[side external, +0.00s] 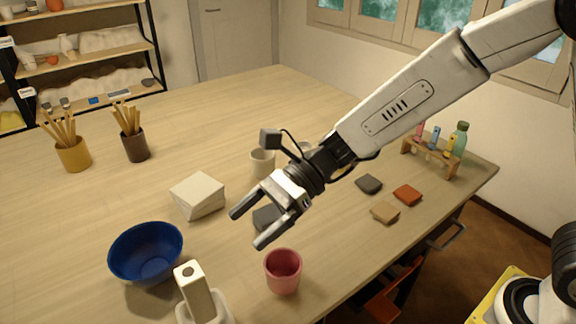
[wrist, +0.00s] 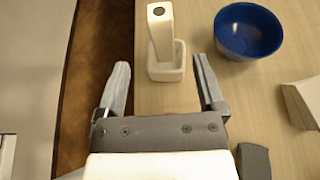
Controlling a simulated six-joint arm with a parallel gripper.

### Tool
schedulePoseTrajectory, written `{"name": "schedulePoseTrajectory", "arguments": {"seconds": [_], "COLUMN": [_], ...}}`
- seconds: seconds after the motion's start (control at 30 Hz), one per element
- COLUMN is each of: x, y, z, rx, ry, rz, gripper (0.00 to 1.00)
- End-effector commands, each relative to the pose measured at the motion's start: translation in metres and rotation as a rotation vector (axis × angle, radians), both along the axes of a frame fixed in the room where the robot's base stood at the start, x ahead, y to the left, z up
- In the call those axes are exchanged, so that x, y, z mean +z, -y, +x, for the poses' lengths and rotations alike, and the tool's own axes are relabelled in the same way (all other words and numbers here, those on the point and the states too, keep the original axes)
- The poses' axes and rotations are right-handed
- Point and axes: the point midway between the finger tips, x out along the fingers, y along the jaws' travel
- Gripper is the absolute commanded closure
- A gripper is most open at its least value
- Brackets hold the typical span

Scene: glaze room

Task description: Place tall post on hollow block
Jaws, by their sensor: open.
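The tall post (side external: 197,300) is pale with a dark round hole in its top. It stands at the bottom edge of the side view, and its foot is within or on the white hollow block (side external: 222,306); which one I cannot tell. In the wrist view the post (wrist: 161,32) rises from the block's square rim (wrist: 166,73), beyond my fingers. It looks upright. My gripper (side external: 250,227) is open and empty, above the table and apart from the post.
A blue bowl (side external: 146,252) stands beside the post, a pink cup (side external: 283,271) to its right. A cream block (side external: 198,196) and a dark grey piece (side external: 267,217) lie near my gripper. Brush pots (side external: 73,154), a pale cup (side external: 262,163) and tiles (side external: 407,195) are farther off.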

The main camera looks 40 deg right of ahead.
Motion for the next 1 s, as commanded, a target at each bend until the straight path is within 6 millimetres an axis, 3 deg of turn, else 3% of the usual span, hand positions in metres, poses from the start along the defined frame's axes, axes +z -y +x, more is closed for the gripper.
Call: {"name": "schedulePoseTrajectory", "arguments": {"seconds": [0.27,0.47,0.67,1.0], "x": [-0.001,-0.014,-0.04,-0.082], "y": [0.002,0.018,0.057,0.149], "z": [-0.001,-0.007,-0.021,-0.046], "rx": [0.004,0.047,0.162,0.486], "ry": [0.007,0.071,0.221,0.542], "rz": [-0.009,-0.095,-0.284,-0.653], "gripper": [0.12,0.12,0.12,0.12]}}
